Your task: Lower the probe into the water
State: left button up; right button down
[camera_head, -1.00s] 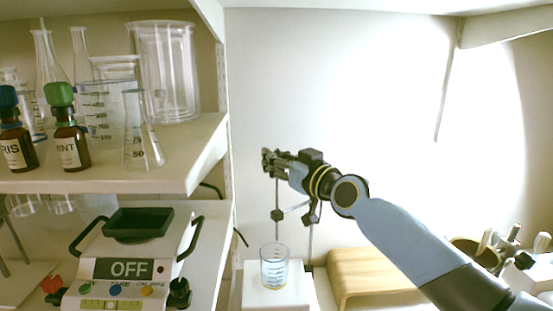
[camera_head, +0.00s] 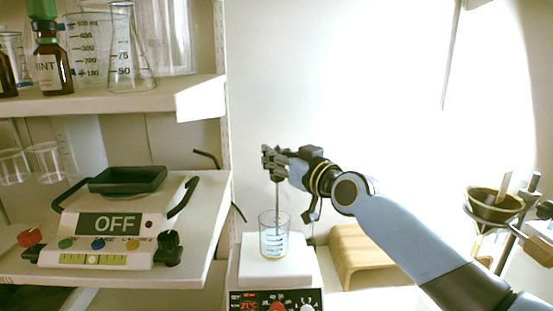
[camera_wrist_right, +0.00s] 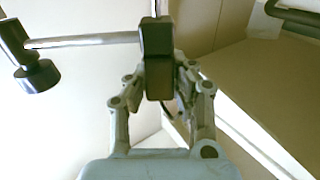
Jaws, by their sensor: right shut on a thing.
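My right gripper (camera_head: 272,160) is above the beaker. In the wrist view its fingers (camera_wrist_right: 157,85) are shut on a black block (camera_wrist_right: 156,50), with a metal bar running left from it to a black clamp. The thin probe (camera_head: 277,195) hangs upright below the gripper and reaches down to the beaker's mouth. The clear glass beaker (camera_head: 274,222) holds pale bluish water (camera_head: 274,244). I cannot tell whether the probe tip touches the water. My left gripper is not in view.
The beaker stands on a white hotplate (camera_head: 250,270) with a lit display. A scale (camera_head: 110,225) reading OFF and glassware stand on the shelves at left. A wooden stool (camera_head: 360,255) is behind my right arm, and a funnel stand (camera_head: 495,205) is at right.

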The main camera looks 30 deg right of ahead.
jog(key=shift+f, duration=0.35)
jog(key=c, duration=1.1)
grip_release()
jog(key=shift+r, duration=0.1)
jog(key=s, duration=0.4)
jog(key=s+d, duration=0.1)
jog(key=s, duration=0.7)
jog(key=shift+d, duration=0.35)
